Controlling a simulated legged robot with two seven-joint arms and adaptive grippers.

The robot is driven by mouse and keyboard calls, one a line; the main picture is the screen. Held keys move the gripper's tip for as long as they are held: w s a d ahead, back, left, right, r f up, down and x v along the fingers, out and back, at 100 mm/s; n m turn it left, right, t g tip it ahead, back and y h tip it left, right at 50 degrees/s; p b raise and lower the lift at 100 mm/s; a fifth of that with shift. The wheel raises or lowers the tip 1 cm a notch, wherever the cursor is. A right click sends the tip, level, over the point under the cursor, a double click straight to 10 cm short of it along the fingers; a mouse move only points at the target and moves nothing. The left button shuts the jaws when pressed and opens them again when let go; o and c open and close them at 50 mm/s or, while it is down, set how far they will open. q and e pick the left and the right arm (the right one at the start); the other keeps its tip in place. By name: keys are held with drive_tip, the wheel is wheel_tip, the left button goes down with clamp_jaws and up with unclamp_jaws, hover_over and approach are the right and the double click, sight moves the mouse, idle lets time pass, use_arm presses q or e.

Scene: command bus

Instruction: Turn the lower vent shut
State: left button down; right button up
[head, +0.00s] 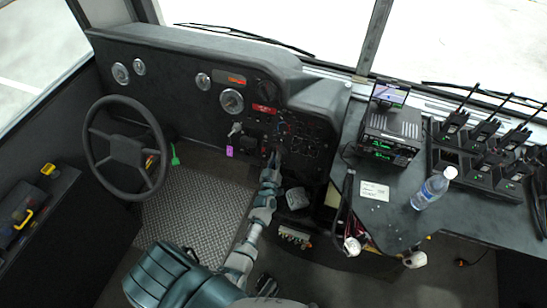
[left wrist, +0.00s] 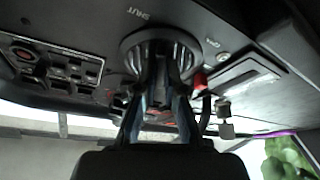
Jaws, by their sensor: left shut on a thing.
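The lower vent (left wrist: 160,45) is a round, dark, ribbed piece on the black dash panel in the left wrist view. The word SHUT is printed upside down beside it, and a smaller marking on its other side is too small to read. My left gripper (left wrist: 160,85) is shut on the vent, its fingers reaching into the vent's middle. In the head view my left gripper (head: 272,165) is at the dash and hides most of the lower vent. The angle of the vent is hard to tell. My right gripper is not in view.
A round upper vent (head: 265,89) is higher on the dash. A red switch (left wrist: 200,80) and a hanging key are close to my fingers. The steering wheel (head: 125,148) is to the left. A radio (head: 390,135) and a bottle (head: 434,188) stand on the right counter.

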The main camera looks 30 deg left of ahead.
use_arm(q)
drive_tip(key=shift+s+d+f+n+g+y+p, duration=0.1)
drive_tip(key=shift+d+f+n+g+y+p, duration=0.15)
drive_tip(key=shift+n, duration=0.35)
drive_tip(key=shift+f+n+g+y+p, duration=0.15)
drive_tip(key=shift+n+g+p, duration=0.15)
drive_tip(key=shift+n, duration=0.3)
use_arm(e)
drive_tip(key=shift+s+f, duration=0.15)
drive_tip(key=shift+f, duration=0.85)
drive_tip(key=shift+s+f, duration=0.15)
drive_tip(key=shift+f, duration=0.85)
use_arm(q)
drive_tip(key=c, duration=1.3)
unclamp_jaws()
drive_tip(key=shift+o, duration=0.2)
drive_tip(key=shift+a+r, duration=0.1)
drive_tip(key=shift+r, duration=0.1)
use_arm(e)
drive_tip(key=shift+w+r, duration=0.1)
use_arm(q)
drive_tip(key=v, duration=1.1)
drive_tip(key=shift+s+d, duration=0.25)
drive_tip(key=shift+s, duration=0.1)
